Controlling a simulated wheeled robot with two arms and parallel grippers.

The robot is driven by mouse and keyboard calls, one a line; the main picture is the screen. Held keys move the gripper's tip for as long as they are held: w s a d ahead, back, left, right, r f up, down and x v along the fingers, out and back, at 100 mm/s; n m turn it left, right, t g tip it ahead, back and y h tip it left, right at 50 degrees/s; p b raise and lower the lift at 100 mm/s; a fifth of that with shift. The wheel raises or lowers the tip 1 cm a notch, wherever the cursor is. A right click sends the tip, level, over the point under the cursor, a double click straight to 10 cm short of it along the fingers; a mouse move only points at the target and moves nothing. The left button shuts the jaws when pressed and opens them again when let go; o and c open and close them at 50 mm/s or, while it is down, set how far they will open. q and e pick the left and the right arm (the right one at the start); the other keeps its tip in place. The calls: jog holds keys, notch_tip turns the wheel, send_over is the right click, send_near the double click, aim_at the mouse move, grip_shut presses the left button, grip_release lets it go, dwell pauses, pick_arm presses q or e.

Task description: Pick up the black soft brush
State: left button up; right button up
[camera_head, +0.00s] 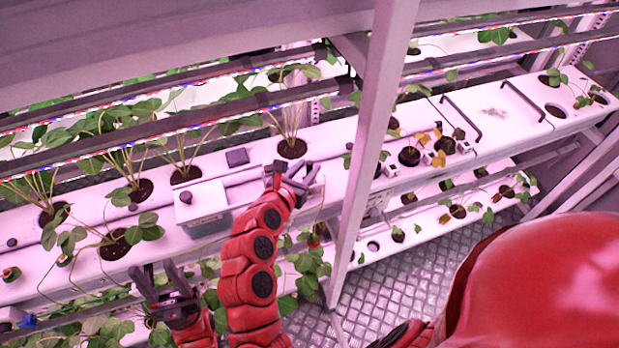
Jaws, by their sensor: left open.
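I cannot clearly make out a black soft brush in the head view. A small dark square object (237,157) lies on the white upper rack, but it is too small to identify. My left gripper (165,283) is open and empty at the rack's front edge, low on the left. My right gripper (293,170) is over the upper rack, right of the dark square and just below a plant hole. Its fingers look apart, with nothing visible between them.
A box with a white lid (203,199) stands on the rack between my grippers. Strawberry plants (125,165) grow from holes along the white rack (330,185). A slanted metal post (369,140) stands right of my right gripper. Black handles (462,120) sit farther right.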

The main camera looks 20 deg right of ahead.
jog(key=shift+x, duration=1)
jog(key=shift+s, duration=0.1)
jog(key=shift+c, duration=0.4)
grip_shut()
jog(key=shift+r, duration=0.15)
